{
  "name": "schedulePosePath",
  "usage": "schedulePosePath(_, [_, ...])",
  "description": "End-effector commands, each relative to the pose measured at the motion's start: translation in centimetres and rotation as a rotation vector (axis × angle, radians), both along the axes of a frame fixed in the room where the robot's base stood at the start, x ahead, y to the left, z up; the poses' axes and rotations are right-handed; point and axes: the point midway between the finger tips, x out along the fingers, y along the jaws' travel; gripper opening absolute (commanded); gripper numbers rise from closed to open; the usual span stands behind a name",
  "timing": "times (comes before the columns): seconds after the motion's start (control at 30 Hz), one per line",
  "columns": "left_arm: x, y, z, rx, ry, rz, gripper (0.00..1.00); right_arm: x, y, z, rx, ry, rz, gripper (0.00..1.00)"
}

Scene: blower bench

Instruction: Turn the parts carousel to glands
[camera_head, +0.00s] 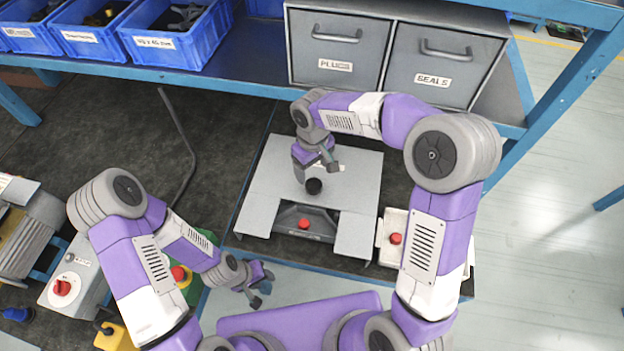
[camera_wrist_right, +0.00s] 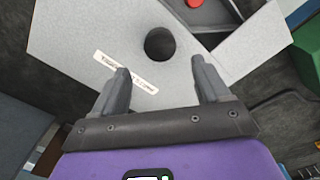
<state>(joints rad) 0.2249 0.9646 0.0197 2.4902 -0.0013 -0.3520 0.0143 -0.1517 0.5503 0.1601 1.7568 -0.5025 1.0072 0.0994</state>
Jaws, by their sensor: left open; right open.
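I cannot make out a parts carousel or a glands label in either view. My right gripper (camera_head: 318,168) is open and empty above a grey plate (camera_head: 350,172), close to a black round knob or hole (camera_head: 314,186). In the right wrist view, the fingers of the right gripper (camera_wrist_right: 162,80) point at the plate (camera_wrist_right: 85,35). The black round feature (camera_wrist_right: 160,44) lies just beyond the fingertips, apart from them, beside a white label strip (camera_wrist_right: 125,71) too blurred to read. My left gripper (camera_head: 264,284) is open and empty at the lower middle, near the bench's front.
Grey drawers marked PLUGS (camera_head: 337,48) and SEALS (camera_head: 440,65) stand at the back. Labelled blue bins (camera_head: 165,45) stand at the back left. A red button (camera_head: 304,224) sits in the plate's front cut-out. A grey box with a red knob (camera_head: 62,288) is at left.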

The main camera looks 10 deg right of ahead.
Motion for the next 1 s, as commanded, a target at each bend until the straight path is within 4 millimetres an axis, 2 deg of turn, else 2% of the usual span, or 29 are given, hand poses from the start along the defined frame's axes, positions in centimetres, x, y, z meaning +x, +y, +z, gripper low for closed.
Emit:
schedulePosePath(0.2, [0.0,0.0,-0.9,0.0,0.001,0.0,0.43,-0.1,0.0,-3.8,0.0,0.004,0.001,0.75])
schedulePosePath(0.4, [0.0,0.0,-1.3,0.0,0.0,0.0,0.43,-0.1,0.0,-6.0,0.0,0.004,0.0,0.75])
schedulePosePath(0.77, [0.0,0.0,-1.3,0.0,0.0,0.0,0.43,0.0,0.0,-6.5,0.0,0.001,0.0,0.75])
schedulePosePath(1.0, [0.0,0.0,-1.4,0.0,0.0,0.0,0.43,0.0,0.0,-6.5,0.0,0.001,0.0,0.39])
